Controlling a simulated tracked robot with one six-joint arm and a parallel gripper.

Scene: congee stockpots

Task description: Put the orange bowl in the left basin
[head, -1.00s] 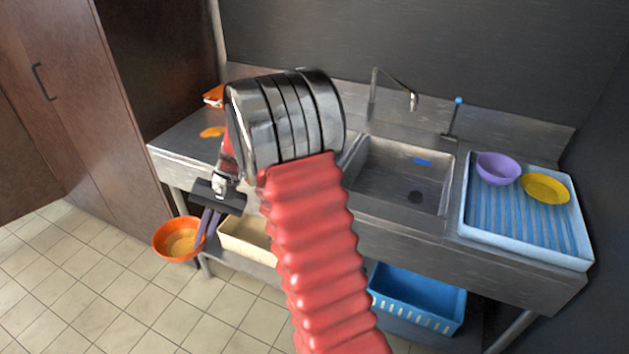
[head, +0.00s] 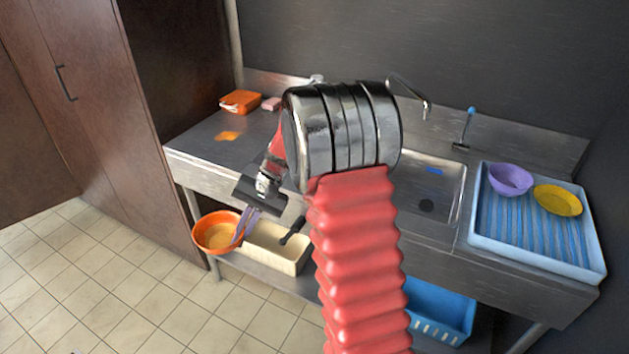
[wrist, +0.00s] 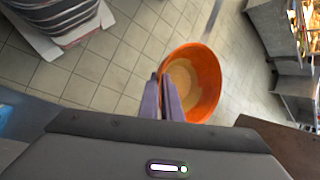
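The orange bowl (head: 207,240) hangs in the air in front of the counter's left end, below the worktop level. My gripper (head: 247,226) has its two purple-grey fingers close together on the bowl's right rim. In the wrist view the fingers (wrist: 171,98) pinch the left rim of the orange bowl (wrist: 207,78), which has a tan inside. One steel basin (head: 446,184) shows to the right of my arm. My arm hides the sink area to its left, so I cannot see the left basin clearly.
A blue drying tray (head: 483,236) at right holds a purple bowl (head: 510,179) and a yellow bowl (head: 558,200). A cream tub (head: 285,262) and a blue crate (head: 440,312) sit below. An orange box (head: 240,101) lies on the left worktop. A faucet (head: 412,92) rises behind the sink.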

